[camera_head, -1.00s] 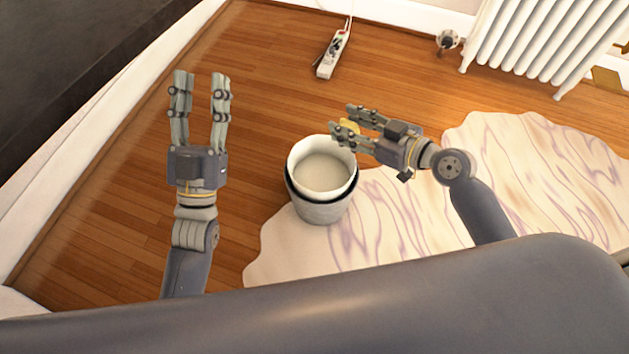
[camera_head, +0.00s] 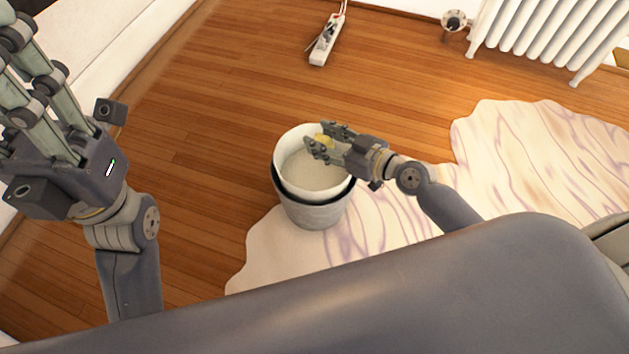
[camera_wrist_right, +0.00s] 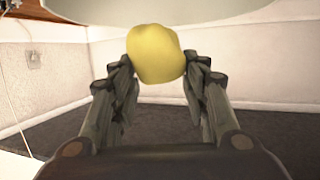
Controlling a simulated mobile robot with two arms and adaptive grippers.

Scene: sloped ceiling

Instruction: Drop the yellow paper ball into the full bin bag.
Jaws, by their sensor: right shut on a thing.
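The yellow paper ball (camera_head: 326,142) is between the fingertips of my right gripper (camera_head: 322,140). In the right wrist view the ball (camera_wrist_right: 156,54) is large and round, gripped by both fingers (camera_wrist_right: 158,75). The bin (camera_head: 312,213) is a grey bucket with a white bag lining (camera_head: 290,165) that rises above its dark rim. In the head view the right gripper overlaps the right part of the bag's opening. The bag's inside looks pale, and I cannot make out its contents. My left gripper (camera_head: 28,75) is large at the left edge, its fingers apart and partly cut off.
A pale patterned rug (camera_head: 540,165) lies under the bin's right side and spreads right. A white power strip (camera_head: 326,42) lies on the wood floor behind. A white radiator (camera_head: 545,35) stands at the back right. The wood floor left of the bin is clear.

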